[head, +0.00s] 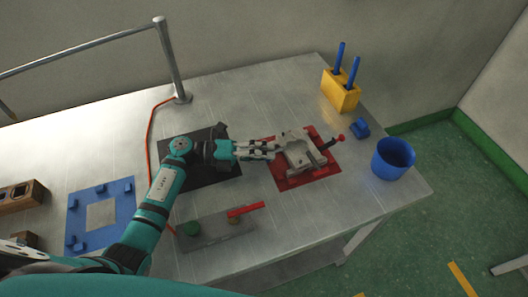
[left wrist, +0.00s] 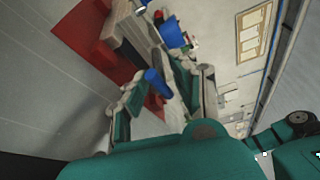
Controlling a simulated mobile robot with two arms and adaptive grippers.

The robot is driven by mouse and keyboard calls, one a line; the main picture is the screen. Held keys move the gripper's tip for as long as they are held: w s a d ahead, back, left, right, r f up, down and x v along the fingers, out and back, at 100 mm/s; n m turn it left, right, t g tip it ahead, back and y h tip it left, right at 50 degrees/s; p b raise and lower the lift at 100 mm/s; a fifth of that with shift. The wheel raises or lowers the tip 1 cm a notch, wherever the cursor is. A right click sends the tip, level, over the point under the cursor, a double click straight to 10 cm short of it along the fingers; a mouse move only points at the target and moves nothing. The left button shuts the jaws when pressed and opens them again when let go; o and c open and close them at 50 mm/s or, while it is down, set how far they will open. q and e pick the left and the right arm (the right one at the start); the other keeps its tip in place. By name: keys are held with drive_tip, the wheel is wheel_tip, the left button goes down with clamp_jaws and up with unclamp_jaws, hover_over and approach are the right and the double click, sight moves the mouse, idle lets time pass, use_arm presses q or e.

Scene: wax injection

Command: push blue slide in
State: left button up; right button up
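A grey metal fixture (head: 300,152) sits on a red mat (head: 290,183) in the head view. A red-knobbed lever sticks out on its right. My left gripper (head: 272,149) is at the fixture's left side, pointing right. In the left wrist view, a blue cylinder (left wrist: 156,82), apparently the blue slide's end, lies between the spread fingers of my left gripper (left wrist: 155,75). It looks close to the left-hand finger; contact cannot be told. The rest of the slide is hidden. The red mat also shows there (left wrist: 88,30). My right gripper is not seen.
A grey plate (head: 215,230) with a red bar lies in front. A blue mat (head: 122,187) lies left.

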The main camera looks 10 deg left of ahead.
use_arm(q)
clamp_jaws()
idle(0.3)
drive_tip(key=shift+w+d+b, duration=0.65)
drive_tip(key=shift+d+b, duration=0.05)
drive_tip(key=shift+d, duration=0.15)
drive_tip(key=shift+c, duration=1)
unclamp_jaws()
drive_tip(key=shift+o, duration=1)
drive_tip(key=shift+w+d, duration=0.1)
drive_tip(key=v, duration=1.2)
